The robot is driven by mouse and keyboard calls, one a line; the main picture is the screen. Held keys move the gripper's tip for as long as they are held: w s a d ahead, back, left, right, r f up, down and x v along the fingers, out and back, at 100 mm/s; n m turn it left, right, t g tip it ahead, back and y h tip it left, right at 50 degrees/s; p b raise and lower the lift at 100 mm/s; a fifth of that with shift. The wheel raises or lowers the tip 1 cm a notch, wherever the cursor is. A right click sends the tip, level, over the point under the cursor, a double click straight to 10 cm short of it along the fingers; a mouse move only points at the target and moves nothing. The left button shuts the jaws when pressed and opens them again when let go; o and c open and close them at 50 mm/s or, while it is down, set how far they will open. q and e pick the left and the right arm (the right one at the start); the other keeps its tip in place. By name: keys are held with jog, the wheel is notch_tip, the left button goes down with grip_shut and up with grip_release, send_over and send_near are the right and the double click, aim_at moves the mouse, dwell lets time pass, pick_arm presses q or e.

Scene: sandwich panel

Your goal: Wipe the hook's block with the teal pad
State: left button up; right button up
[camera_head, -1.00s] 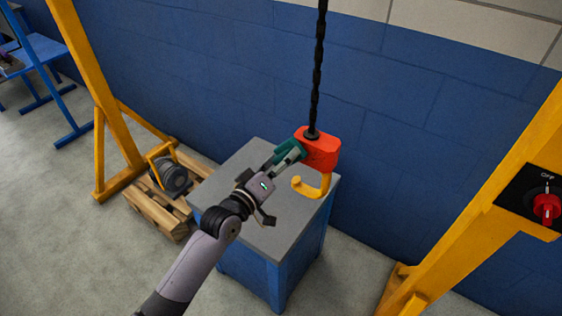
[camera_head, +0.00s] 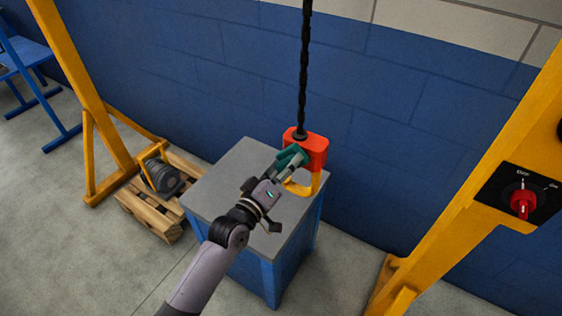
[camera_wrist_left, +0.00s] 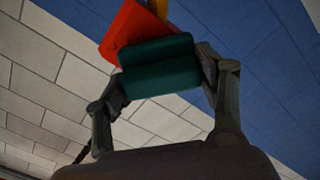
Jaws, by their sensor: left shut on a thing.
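The hook's red block (camera_head: 317,148) hangs from a black chain (camera_head: 305,70), with the yellow hook (camera_head: 312,184) below it, partly behind my gripper. My left gripper (camera_head: 289,163) is shut on the teal pad (camera_head: 291,156), which is at the left front side of the block. In the left wrist view, the teal pad (camera_wrist_left: 160,75) sits between both fingers, and the red block (camera_wrist_left: 132,30) is right behind it. The pad appears to be against the block, but I cannot tell for sure whether they touch. My right gripper is not in view.
A blue cabinet with a grey top (camera_head: 225,185) stands under the hook. Yellow frame posts rise at left (camera_head: 75,80) and right (camera_head: 480,190); the right one carries a red switch (camera_head: 523,204). A wooden pallet with a grey reel (camera_head: 162,176) lies left of the cabinet.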

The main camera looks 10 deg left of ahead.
aim_at(278, 155)
pick_arm(q)
jog(key=shift+s+d+r+p, duration=0.1)
jog(key=shift+s+d+p, duration=0.2)
jog(key=shift+d, duration=0.4)
jog(key=shift+s+d+p, duration=0.15)
jog(key=shift+d+p, duration=0.25)
jog(key=shift+d, duration=0.25)
jog(key=shift+s+d+r+p, duration=0.1)
jog(key=shift+s+d+p, duration=0.2)
jog(key=shift+d, duration=0.4)
jog(key=shift+s+d+p, duration=0.3)
jog(key=shift+d+p, duration=0.1)
jog(key=shift+d, duration=0.4)
jog(key=shift+a+f, duration=0.1)
jog(key=shift+f, duration=0.05)
jog(key=shift+w+a, duration=0.3)
jog(key=shift+a, duration=0.45)
jog(key=shift+w+a, duration=0.3)
jog(key=shift+a, duration=0.4)
jog(key=shift+w+a+b, duration=0.15)
jog(key=shift+w+a, duration=0.3)
jog(key=shift+a, duration=0.55)
jog(key=shift+w+a+b, duration=0.1)
jog(key=shift+w+a, duration=0.3)
jog(key=shift+a, duration=0.65)
jog(key=shift+w+a+b, duration=0.15)
jog(key=shift+w+a, duration=0.3)
jog(key=shift+a, duration=0.55)
